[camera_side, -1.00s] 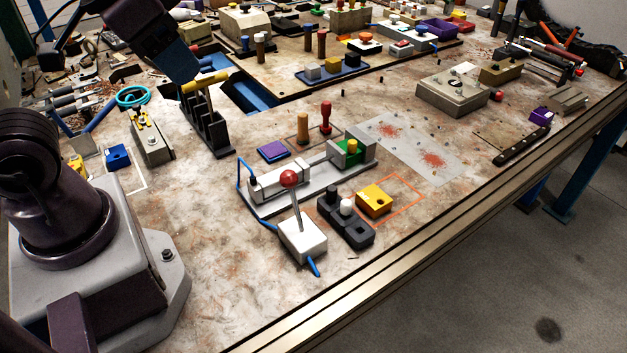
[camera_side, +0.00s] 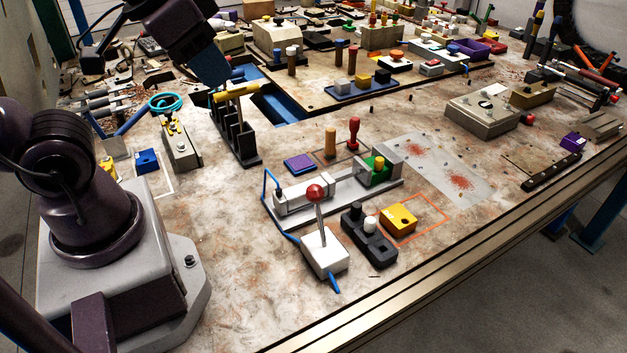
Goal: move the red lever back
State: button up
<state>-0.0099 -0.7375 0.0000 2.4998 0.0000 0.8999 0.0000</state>
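The red lever has a red ball knob (camera_side: 315,192) on a thin grey stick. The stick rises from a white box (camera_side: 324,254) near the front of the bench and leans slightly left in the picture. A blue cable runs from the box. My gripper (camera_side: 212,72) is at the upper left, well apart from the lever, by a yellow-handled tool (camera_side: 236,92) at a black rack (camera_side: 238,135). Its fingertips are not clear, so I cannot tell whether it is open or touches the yellow handle. Nothing touches the lever.
Behind the lever is a grey rail fixture (camera_side: 335,197) with a green block (camera_side: 377,168). Right of it stand a black block with pegs (camera_side: 368,238) and a yellow block (camera_side: 399,215) in an orange outline. The bench (camera_side: 235,285) is clear left of the white box.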

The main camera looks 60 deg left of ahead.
jog(key=w+f+g, duration=0.1)
jog(key=w+a+f+g, duration=0.1)
jog(key=w, duration=0.1)
jog(key=w+a+f+g, duration=0.1)
jog(key=w+f, duration=0.1)
jog(key=shift+w+a+f+n, duration=0.1)
jog(key=shift+w+a+n, duration=0.05)
jog(key=shift+n, duration=0.25)
grip_shut()
jog(key=w+a+f+m+g+h, duration=0.2)
jog(key=w+a+f+g, duration=0.15)
jog(key=w+f, duration=0.3)
jog(key=m+h, duration=0.2)
jog(key=m, duration=0.3)
send_near(320, 217)
jog(key=shift+g, duration=0.45)
jog(key=shift+w+a+f, duration=0.15)
jog(key=shift+a+f, duration=0.15)
jog(key=shift+f, duration=0.35)
jog(key=shift+w+a+f, duration=0.15)
jog(key=shift+a+f, duration=0.1)
jog(key=shift+f, duration=0.35)
jog(key=shift+w+a+f, duration=0.15)
jog(key=shift+a+f, duration=0.15)
jog(key=shift+f, duration=0.35)
